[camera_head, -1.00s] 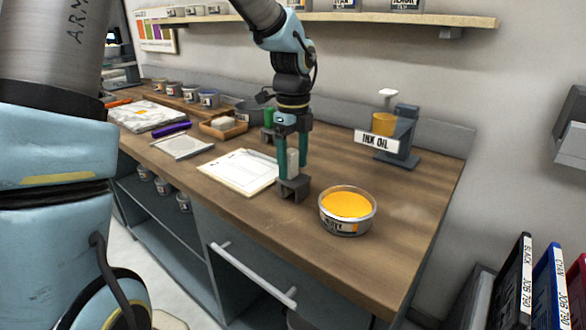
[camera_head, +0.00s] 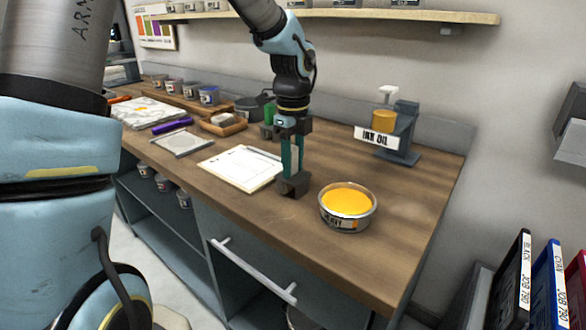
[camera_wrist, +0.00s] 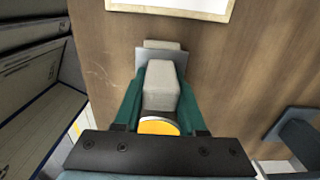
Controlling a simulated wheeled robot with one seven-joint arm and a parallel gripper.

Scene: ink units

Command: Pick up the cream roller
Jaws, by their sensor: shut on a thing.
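My gripper (camera_head: 292,180) is low over the wooden bench, upright, between the white sheet and the tub of yellow ink. Its green fingers are shut on the cream roller (camera_wrist: 161,85). In the wrist view the roller is a pale, blocky shape between the two fingers (camera_wrist: 160,100). In the head view the fingers mostly hide it. I cannot tell whether it touches the bench.
A tub of yellow ink (camera_head: 346,208) stands close to the right of my gripper. A white sheet on a board (camera_head: 242,167) lies to the left. The ink oil stand (camera_head: 402,140) is behind right. The bench's front right is clear.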

